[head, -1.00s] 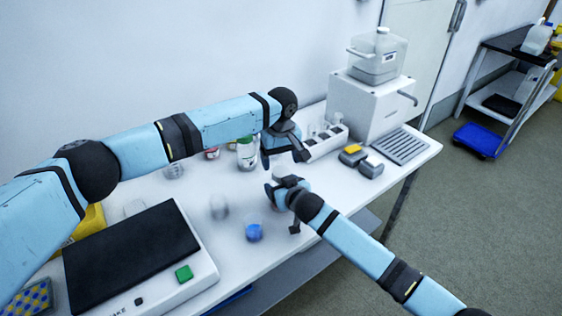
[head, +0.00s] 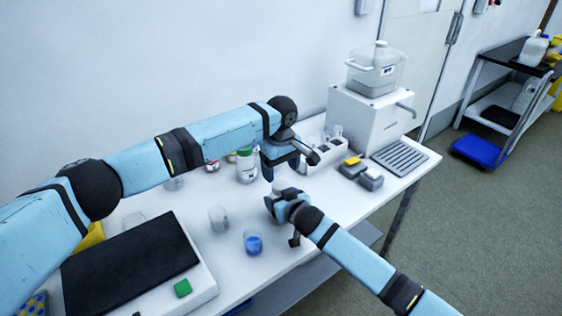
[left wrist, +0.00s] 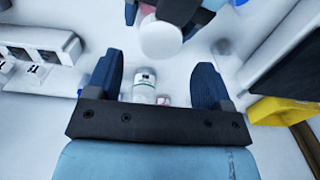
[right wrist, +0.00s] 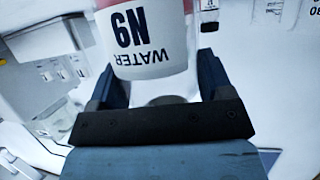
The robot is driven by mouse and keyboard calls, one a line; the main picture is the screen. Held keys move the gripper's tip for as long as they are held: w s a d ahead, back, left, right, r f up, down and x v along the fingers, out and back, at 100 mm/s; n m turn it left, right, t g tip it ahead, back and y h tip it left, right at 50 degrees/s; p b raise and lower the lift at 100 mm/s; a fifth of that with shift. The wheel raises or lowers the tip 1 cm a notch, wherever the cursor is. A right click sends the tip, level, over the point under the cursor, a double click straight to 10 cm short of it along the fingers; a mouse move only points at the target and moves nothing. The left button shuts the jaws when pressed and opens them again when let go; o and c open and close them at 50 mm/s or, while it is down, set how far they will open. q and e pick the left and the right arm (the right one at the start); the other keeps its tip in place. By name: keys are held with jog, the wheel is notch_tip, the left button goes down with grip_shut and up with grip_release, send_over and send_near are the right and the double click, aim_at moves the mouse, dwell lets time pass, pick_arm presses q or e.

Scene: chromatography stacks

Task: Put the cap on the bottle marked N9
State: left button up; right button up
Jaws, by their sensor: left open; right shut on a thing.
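The bottle marked N9 (right wrist: 150,35) has a white label reading "N9 WATER" and a red band; in the right wrist view it looks upside down. My right gripper (head: 280,197) is shut on it over the table. The bottle's white round top (left wrist: 160,40) faces the left wrist camera. I cannot tell whether this is a cap or a bare mouth. My left gripper (head: 288,165) is open just above and behind the right one. In the left wrist view, nothing is held between its fingers (left wrist: 158,66). No separate loose cap is clearly visible.
A green-topped bottle (head: 246,165) stands behind the grippers. A clear beaker (head: 218,220) and a beaker of blue liquid (head: 253,243) stand in front left. A white rack (head: 325,152), a dispenser (head: 365,118) and small blocks (head: 371,179) are at right. A black-topped device (head: 130,260) fills the left.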

aim_at(281, 183)
pick_arm(q)
notch_tip(281, 183, down, 6)
jog(key=shift+r, duration=0.15)
dwell(0.3)
jog(key=c, duration=0.9)
jog(key=m, duration=0.3)
jog(key=o, duration=1)
